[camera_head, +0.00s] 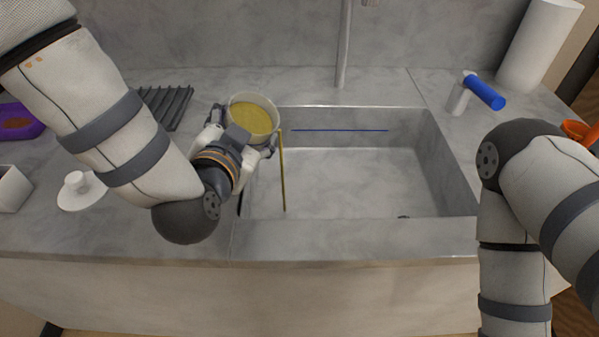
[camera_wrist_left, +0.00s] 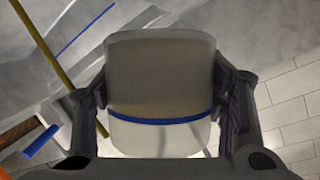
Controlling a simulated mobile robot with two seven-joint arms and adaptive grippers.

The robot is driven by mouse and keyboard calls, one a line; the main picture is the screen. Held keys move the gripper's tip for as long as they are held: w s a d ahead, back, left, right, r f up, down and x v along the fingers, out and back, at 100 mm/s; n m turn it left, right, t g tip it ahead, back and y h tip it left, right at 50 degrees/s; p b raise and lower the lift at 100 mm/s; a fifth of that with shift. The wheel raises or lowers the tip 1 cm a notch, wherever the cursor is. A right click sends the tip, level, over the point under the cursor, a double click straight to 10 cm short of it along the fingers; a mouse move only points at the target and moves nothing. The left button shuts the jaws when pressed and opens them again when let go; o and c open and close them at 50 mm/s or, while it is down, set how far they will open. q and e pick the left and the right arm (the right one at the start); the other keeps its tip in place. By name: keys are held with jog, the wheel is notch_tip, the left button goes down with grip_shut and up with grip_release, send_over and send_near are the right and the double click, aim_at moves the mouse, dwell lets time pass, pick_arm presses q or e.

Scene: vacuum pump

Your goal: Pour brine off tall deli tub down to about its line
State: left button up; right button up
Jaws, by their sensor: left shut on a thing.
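The tall deli tub (camera_head: 254,98) is a pale round tub with yellow brine (camera_head: 251,119) inside, at the left edge of the sink. My left gripper (camera_head: 243,132) is shut around its sides and holds it tipped to the right. A thin yellow stream (camera_head: 283,172) falls from the tub's right side into the sink. In the left wrist view the tub (camera_wrist_left: 160,72) sits between both fingers, with a blue line (camera_wrist_left: 160,121) around its wall. The stream (camera_wrist_left: 42,45) runs beside it. The brine level against the line is unclear. My right gripper is out of view.
The grey sink (camera_head: 350,180) is otherwise empty, with a blue line (camera_head: 340,130) on its back wall. A faucet (camera_head: 344,50) stands behind it. A dark rack (camera_head: 165,105) and a white lid-like disc (camera_head: 82,192) lie left. A blue-handled item (camera_head: 484,92) and a paper roll (camera_head: 538,45) stand right.

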pick_arm(q)
jog(key=a+n, duration=0.1)
jog(key=w+a+f+n+g+h, duration=0.1)
jog(key=shift+a+f+n+p, duration=0.1)
jog(key=shift+a+n+p, duration=0.1)
jog(key=shift+n+p, duration=0.2)
jog(key=shift+w+a+f+h, duration=0.1)
jog(key=shift+a+f+h, duration=0.05)
jog(key=shift+h, duration=0.15)
jog(key=shift+w+a+r+n+g, duration=0.2)
jog(key=shift+r+n+g, duration=0.15)
jog(key=shift+n, duration=0.15)
jog(key=shift+a+f+h, duration=0.15)
jog(key=shift+h, duration=0.25)
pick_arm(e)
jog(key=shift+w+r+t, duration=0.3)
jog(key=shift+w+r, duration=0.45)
